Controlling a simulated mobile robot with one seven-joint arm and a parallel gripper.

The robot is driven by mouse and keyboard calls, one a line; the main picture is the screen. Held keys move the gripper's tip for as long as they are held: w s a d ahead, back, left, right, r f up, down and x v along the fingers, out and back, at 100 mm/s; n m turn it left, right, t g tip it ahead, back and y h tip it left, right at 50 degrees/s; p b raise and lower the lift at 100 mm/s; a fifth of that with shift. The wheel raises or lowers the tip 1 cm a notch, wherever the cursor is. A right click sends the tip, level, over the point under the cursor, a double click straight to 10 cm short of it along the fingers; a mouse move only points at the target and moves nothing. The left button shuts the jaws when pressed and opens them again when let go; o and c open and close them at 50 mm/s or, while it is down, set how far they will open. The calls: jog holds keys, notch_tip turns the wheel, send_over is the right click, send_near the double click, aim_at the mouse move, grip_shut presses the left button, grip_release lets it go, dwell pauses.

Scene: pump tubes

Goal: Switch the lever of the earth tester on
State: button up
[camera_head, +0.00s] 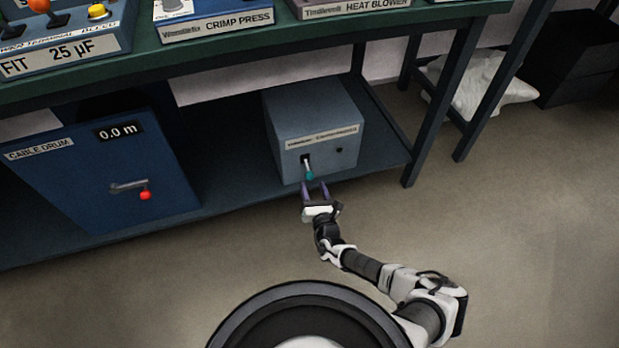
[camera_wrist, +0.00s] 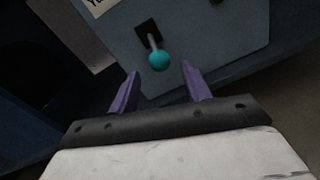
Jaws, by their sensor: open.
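A grey-blue box (camera_head: 305,110) stands on the lower shelf under the bench, with a light label strip on its front that is too blurred to read surely. A small lever with a teal ball tip (camera_head: 309,175) sticks out of a dark slot on that front and points down. In the wrist view the teal ball (camera_wrist: 158,61) lies ahead of my gripper, between the lines of the two purple fingers. My gripper (camera_head: 315,187) is open and empty, just in front of and below the lever. The fingers (camera_wrist: 158,82) appear apart from the ball.
A blue cable drum box (camera_head: 90,175) with a red-knobbed crank stands left on the same shelf (camera_head: 235,195). The green bench top (camera_head: 250,45) runs above, with a crimp press (camera_head: 215,25) and other devices. A bench leg (camera_head: 440,110) stands right. The floor in front is clear.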

aim_at(310, 176)
jog(key=shift+b+x, duration=0.5)
jog(key=shift+x, duration=2.25)
grip_shut()
